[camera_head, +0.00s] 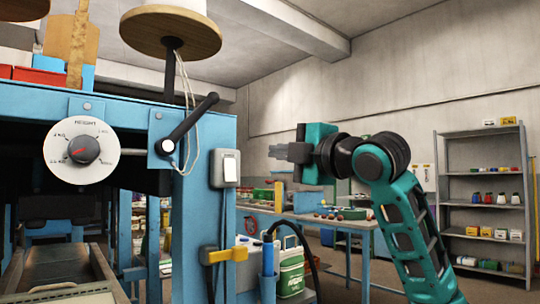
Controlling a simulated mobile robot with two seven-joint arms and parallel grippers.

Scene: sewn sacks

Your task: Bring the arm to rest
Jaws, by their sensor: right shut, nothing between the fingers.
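My right arm comes up from the bottom right, teal with black joints. Its gripper (279,152) is raised and points left, with its fingers shut and nothing held. It is apart from the blue machine (205,215) on the left, a short gap to the right of the machine's post. My left gripper and arm are not in this view.
Behind stand a blue workbench (335,222) and a grey shelf rack (485,184). The upper right is open.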

